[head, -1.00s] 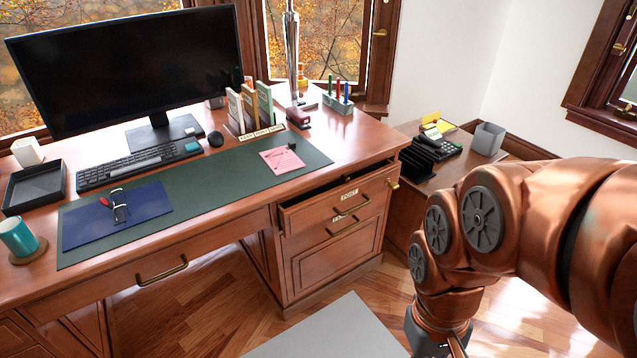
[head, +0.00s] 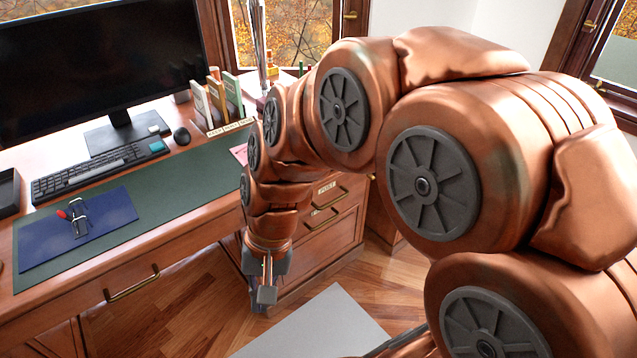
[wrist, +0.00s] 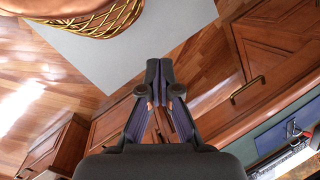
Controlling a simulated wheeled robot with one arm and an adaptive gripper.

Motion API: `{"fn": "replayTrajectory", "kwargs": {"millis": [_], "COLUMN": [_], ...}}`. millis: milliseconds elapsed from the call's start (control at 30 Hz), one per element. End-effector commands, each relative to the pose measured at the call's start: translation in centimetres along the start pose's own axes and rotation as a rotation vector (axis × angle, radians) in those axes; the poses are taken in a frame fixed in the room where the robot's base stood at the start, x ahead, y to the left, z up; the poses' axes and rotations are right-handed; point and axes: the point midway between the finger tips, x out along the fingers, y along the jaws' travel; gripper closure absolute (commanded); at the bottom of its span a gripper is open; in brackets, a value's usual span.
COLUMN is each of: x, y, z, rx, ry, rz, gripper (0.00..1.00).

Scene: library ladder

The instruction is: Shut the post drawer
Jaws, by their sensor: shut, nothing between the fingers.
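The post drawer (head: 327,188) is the upper drawer at the right end of the desk, with a white label and a brass handle. In the head view my arm crosses in front of it and hides its top edge and left part, so I cannot tell how far it stands out now. My gripper (head: 266,294) points down in front of the desk, left of and lower than the post drawer's visible part, apart from it. The fingers are shut and empty; they also show in the wrist view (wrist: 159,72).
The desk (head: 185,215) holds a monitor (head: 100,60), a keyboard (head: 95,172) and a blue folder (head: 78,230). The centre drawer's handle (head: 132,283) is left of my gripper. A grey mat (head: 315,325) lies on the open wooden floor.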

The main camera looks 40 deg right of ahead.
Motion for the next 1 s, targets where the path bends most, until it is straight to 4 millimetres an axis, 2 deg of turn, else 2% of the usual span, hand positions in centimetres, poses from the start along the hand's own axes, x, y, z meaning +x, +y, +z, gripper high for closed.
{"fn": "replayTrajectory", "kwargs": {"millis": [100, 167, 200, 267, 367, 467, 533, 600, 700, 800, 900, 1000], "x": [0.0, -0.3, -0.5, -1.0, -2.0, -2.8, -3.3, -3.8, -4.0, -3.9, -3.7, -3.6], "y": [-1.9, -2.5, -2.5, -2.3, -0.6, 2.5, 5.6, 9.2, 14.8, 19.5, 23.1, 25.0], "z": [-5.2, -8.0, -10.1, -13.2, -18.6, -23.8, -27.2, -30.3, -33.6, -35.5, -36.4, -36.9], "rx": [0.285, 0.432, 0.534, 0.688, 0.954, 1.230, 1.426, 1.618, 1.867, 2.066, 2.202, 2.275], "ry": [0.022, 0.032, 0.040, 0.050, 0.066, 0.075, 0.077, 0.082, 0.085, 0.077, 0.077, 0.074], "rz": [-0.159, -0.238, -0.291, -0.372, -0.504, -0.634, -0.726, -0.819, -0.933, -1.026, -1.090, -1.126], "gripper": [1.00, 1.00, 1.00, 1.00, 1.00, 1.00, 1.00, 1.00, 1.00, 1.00, 1.00, 1.00]}}
